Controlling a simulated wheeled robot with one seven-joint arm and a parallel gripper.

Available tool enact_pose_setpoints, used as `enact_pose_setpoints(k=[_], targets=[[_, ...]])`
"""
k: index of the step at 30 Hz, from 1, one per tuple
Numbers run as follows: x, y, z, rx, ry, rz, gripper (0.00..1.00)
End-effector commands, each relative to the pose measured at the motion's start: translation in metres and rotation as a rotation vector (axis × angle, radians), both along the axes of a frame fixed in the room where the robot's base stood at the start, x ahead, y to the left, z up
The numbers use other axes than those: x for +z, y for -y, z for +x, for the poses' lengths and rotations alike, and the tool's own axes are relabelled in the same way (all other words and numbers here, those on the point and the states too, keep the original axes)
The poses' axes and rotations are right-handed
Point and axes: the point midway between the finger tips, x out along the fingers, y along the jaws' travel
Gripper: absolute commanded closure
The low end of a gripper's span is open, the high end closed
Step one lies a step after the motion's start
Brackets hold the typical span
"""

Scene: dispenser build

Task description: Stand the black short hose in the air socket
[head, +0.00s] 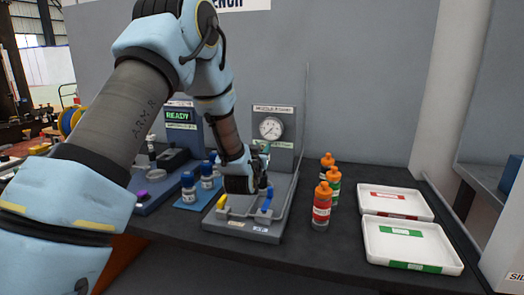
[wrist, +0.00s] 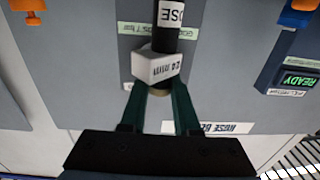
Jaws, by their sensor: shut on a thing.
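My gripper (wrist: 167,95) is shut on the black short hose (wrist: 167,42). In the wrist view the hose runs up the picture from between the green fingers. It carries a white band with partly visible lettering and a white block marked 24 mm (wrist: 157,67). In the head view my gripper (head: 264,165) is above the grey test station (head: 236,226), in front of its upright panel with a round gauge (head: 270,128). The hose is hard to make out there. I cannot tell the air socket apart, nor whether the hose touches the station.
A yellow piece (head: 222,201) and a blue piece (head: 267,203) are on the station. Blue-capped bottles (head: 188,188) stand to its left. Orange-capped bottles (head: 321,206) stand to its right, then a red-labelled tray (head: 420,213) and a green-labelled tray (head: 450,266). The bench front is clear.

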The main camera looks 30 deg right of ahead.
Motion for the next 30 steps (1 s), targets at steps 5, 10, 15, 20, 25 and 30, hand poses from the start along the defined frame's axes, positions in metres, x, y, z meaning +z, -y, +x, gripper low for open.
enact_pose_setpoints(k=[5,10,15,20,25,30], targets=[[0.002,0.000,0.000,0.000,0.002,-0.002,1.00],[0.001,0.000,0.000,0.000,0.002,-0.002,1.00],[-0.002,0.000,0.000,0.000,0.002,-0.002,1.00],[-0.005,0.000,0.000,0.000,0.002,-0.002,1.00],[-0.008,0.000,0.000,0.000,0.002,-0.002,1.00],[-0.008,0.000,0.000,0.000,0.002,-0.002,0.61]])
